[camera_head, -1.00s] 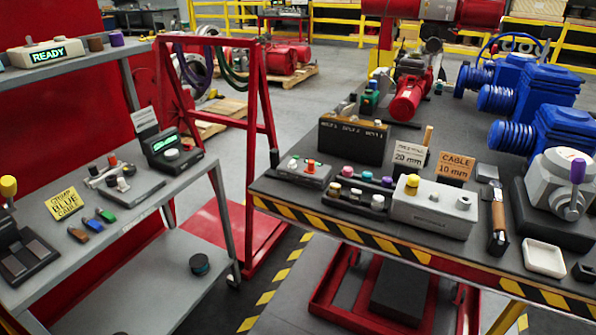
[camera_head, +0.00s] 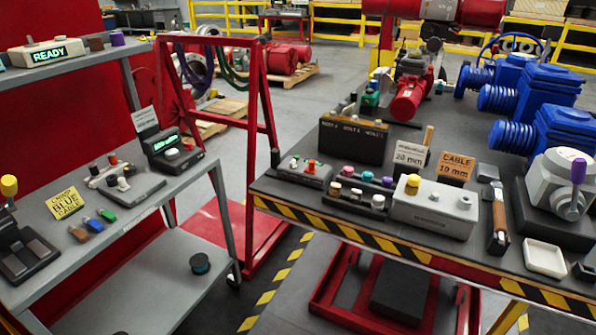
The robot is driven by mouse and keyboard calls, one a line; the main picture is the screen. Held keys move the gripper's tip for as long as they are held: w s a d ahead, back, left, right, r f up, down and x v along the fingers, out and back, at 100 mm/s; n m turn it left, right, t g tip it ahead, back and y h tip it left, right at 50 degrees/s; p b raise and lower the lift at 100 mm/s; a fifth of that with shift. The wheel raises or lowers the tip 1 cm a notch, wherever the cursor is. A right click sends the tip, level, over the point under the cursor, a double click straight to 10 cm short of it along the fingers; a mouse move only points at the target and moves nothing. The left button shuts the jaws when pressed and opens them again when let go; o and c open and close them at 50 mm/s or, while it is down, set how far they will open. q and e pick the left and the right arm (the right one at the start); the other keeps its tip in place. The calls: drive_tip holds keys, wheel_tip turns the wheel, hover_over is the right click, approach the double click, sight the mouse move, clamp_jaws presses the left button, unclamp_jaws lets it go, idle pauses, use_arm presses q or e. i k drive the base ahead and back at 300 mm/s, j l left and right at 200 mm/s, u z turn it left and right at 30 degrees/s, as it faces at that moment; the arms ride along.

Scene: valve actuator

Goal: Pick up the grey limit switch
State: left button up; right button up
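No part is clearly labelled as the grey limit switch, and I cannot tell for sure which one it is. A light grey box with a yellow knob (camera_head: 440,211) lies at the front edge of the right workbench. A larger grey housing with a purple-topped lever (camera_head: 556,178) stands on a black base at that bench's right end. Small grey parts with knobs lie in a tray (camera_head: 107,178) on the left cart and beside the row of coloured knobs on the right bench. Neither of my grippers is in view.
The right workbench (camera_head: 350,231) has a striped front edge and is crowded with blue actuators (camera_head: 530,92), a black block (camera_head: 353,140), cards and a white dish (camera_head: 545,259). The left grey cart (camera_head: 165,205) holds a green-lit device (camera_head: 172,150). A red frame (camera_head: 256,125) stands between them.

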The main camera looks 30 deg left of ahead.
sight(278, 169)
drive_tip(key=i+j, duration=0.25)
drive_tip(key=j, duration=0.15)
drive_tip(key=i+j, duration=0.2)
drive_tip(key=j, duration=0.2)
drive_tip(key=i+j, duration=0.25)
drive_tip(key=j, duration=0.15)
drive_tip(key=i+j, duration=0.2)
drive_tip(key=j, duration=0.2)
drive_tip(key=i+j, duration=0.25)
drive_tip(key=j, duration=0.15)
